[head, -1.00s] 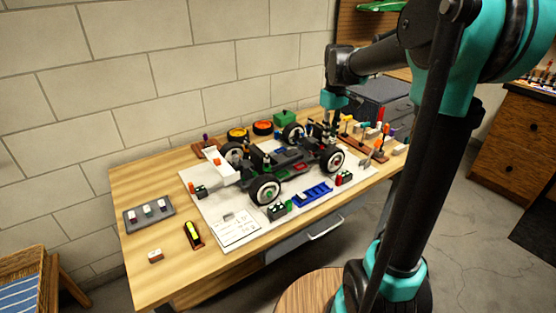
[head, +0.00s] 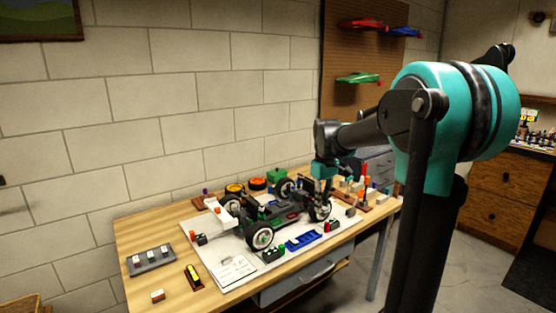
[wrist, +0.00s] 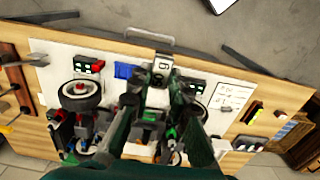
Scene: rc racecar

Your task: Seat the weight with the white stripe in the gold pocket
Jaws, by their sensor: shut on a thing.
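My gripper (wrist: 159,84) is shut on a small pale grey block (wrist: 160,69) with dark marks, seen between its fingertips in the wrist view. I cannot make out a white stripe on it. In the head view my gripper (head: 323,182) is over the right end of the black car chassis (head: 278,212), largely hidden by dark parts. I cannot pick out the gold pocket; my fingers cover part of the chassis in the wrist view. Small weights sit in the grey tray (head: 153,265) at the table's left.
The car stands on a white mat (head: 213,250) on the wooden table (head: 135,232). A blue tray (head: 303,241), a white sheet (head: 234,270) and an orange-and-white block (head: 157,296) lie at the front. Upright tools and small blocks crowd the right end.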

